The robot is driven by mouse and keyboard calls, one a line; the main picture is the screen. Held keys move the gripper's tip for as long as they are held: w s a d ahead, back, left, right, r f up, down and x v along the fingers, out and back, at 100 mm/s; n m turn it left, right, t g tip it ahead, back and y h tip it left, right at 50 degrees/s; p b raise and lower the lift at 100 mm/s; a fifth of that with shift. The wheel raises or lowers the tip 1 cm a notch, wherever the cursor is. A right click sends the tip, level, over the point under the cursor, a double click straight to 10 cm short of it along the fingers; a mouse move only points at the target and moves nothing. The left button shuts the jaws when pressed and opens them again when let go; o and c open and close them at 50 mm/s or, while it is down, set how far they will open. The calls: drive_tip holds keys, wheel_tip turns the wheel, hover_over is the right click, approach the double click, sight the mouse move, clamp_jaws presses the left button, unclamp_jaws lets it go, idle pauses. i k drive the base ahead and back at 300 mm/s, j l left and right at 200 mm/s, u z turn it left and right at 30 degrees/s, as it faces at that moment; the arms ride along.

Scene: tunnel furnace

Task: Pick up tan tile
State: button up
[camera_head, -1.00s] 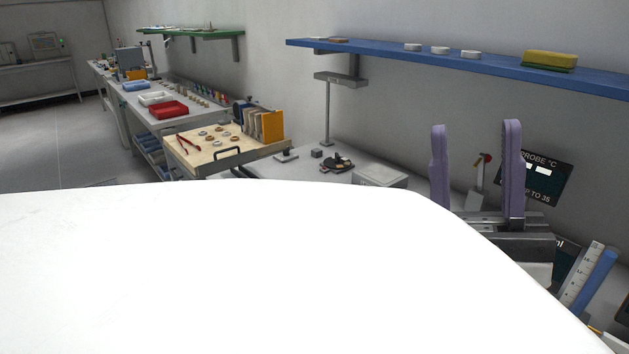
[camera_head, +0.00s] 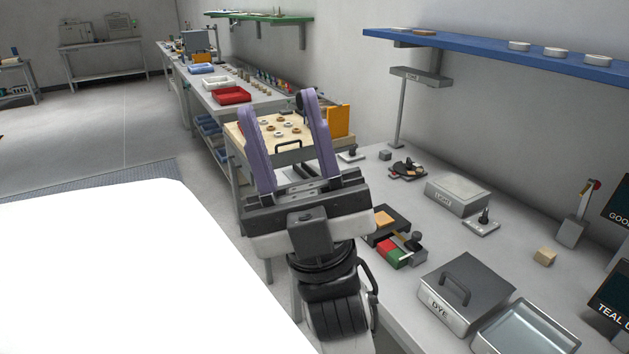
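My gripper (camera_head: 279,101) has two purple fingers that point up and stand wide apart with nothing between them. In the picture it stands in front of the wooden-topped tray. A flat orange-tan piece (camera_head: 384,218) lies on a black holder (camera_head: 372,239) on the bench, just right of my wrist, which may cover part of it. A small tan block (camera_head: 544,257) sits farther right on the bench. I cannot tell for certain which of these is the tan tile. Neither is touched by my fingers.
The grey bench (camera_head: 405,285) holds a DYE box (camera_head: 466,291), a metal tray (camera_head: 531,338), a LIGHT box (camera_head: 457,194) and a red-green block (camera_head: 392,253). A blue shelf (camera_head: 480,48) hangs above. The wooden tray (camera_head: 240,140) carries several small rings. Floor (camera_head: 110,150) is open at left.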

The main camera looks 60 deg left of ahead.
sight(383, 219)
drive_tip(key=u, duration=1.1)
drive_tip(key=i+l+u, duration=0.1)
drive_tip(key=i+u, duration=0.25)
drive_tip(key=i+l+u, duration=0.5)
drive_tip(key=i+u, duration=0.2)
drive_tip(key=k, duration=0.05)
